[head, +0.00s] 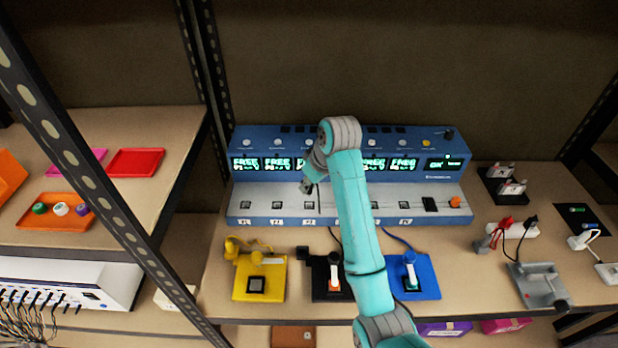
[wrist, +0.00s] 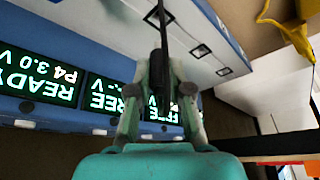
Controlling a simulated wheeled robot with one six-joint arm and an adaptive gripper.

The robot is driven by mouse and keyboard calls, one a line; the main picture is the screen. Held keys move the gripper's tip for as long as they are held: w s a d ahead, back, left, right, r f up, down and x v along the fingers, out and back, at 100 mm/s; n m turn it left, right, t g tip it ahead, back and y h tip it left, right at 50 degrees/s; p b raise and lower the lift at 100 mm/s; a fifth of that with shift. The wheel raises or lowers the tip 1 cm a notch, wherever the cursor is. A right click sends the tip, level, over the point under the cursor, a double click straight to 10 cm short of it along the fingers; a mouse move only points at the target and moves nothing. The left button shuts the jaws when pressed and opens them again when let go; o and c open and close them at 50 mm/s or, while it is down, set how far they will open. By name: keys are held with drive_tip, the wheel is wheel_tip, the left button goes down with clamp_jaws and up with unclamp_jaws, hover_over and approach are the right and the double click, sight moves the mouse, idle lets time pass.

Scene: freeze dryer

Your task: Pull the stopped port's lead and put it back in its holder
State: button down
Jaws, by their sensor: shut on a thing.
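My gripper (wrist: 158,75) is shut on a dark plug (wrist: 157,66) in the wrist view, with a thin black lead (wrist: 163,22) running up from it. In the head view my gripper (head: 307,187) is over the blue charger's (head: 240,200) pale front deck, by the left-hand ports. Its fingertips are small there, and I cannot tell if the plug touches the deck. The black holder (head: 320,290) stands in front of the charger, partly behind my arm. One screen reads READY P4 3.0 V (wrist: 40,72) in the wrist view; others read FREE.
A yellow holder (head: 270,278) and a blue holder (head: 428,275) flank the black one. A grey fixture (head: 540,285) and a power strip (head: 512,230) lie to the right. A shelf post (head: 100,200) crosses the left side. My arm hides the charger's middle.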

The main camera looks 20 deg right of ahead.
drive_tip(key=shift+f, duration=0.1)
drive_tip(key=s+a, duration=0.3)
drive_tip(key=s, duration=0.3)
idle(0.5)
drive_tip(key=shift+s, duration=0.1)
